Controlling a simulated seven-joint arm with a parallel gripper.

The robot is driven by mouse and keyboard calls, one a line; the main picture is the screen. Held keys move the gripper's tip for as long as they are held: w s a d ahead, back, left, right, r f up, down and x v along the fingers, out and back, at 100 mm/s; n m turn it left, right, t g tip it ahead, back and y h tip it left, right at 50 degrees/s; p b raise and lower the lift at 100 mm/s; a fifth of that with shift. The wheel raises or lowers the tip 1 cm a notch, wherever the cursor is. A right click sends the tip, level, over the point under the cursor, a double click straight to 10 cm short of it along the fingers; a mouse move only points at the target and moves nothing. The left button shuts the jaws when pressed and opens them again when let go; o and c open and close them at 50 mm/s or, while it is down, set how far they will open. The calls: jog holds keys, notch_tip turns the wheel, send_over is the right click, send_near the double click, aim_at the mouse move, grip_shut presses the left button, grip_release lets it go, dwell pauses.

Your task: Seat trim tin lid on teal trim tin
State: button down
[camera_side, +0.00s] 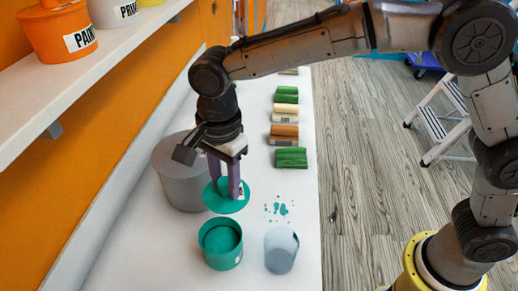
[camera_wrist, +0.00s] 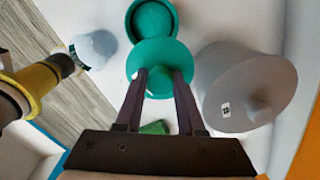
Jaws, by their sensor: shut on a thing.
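The teal trim tin (camera_side: 221,259) stands upright and open on the white counter, with teal inside. It also shows at the top of the wrist view (camera_wrist: 135,22). My gripper (camera_side: 228,192) points down, its two purple fingers shut on the teal trim tin lid (camera_side: 220,204). In the wrist view my gripper (camera_wrist: 158,82) grips a raised part at the middle of the lid (camera_wrist: 155,50). The lid is behind the tin in the side view, apart from it. In the wrist view the lid's edge overlaps the tin's near rim. The lid's height is hard to tell.
A large grey lidded pot (camera_side: 177,178) stands close left of my gripper. A small blue-grey cup (camera_side: 281,253) stands right of the tin, near teal splashes (camera_side: 279,209). Green, tan and cream rolls (camera_side: 285,132) line the counter behind. A shelf (camera_side: 90,68) with paint pots overhangs left.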

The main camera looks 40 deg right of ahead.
jog(key=shift+n, duration=0.7)
jog(key=s+a, duration=0.1)
jog(key=a, duration=0.1)
jog(key=s+a+f, duration=0.1)
jog(key=s+a, duration=0.1)
jog(key=shift+a, duration=0.15)
jog(key=shift+f, duration=2.55)
jog(key=shift+c, duration=2.2)
grip_release()
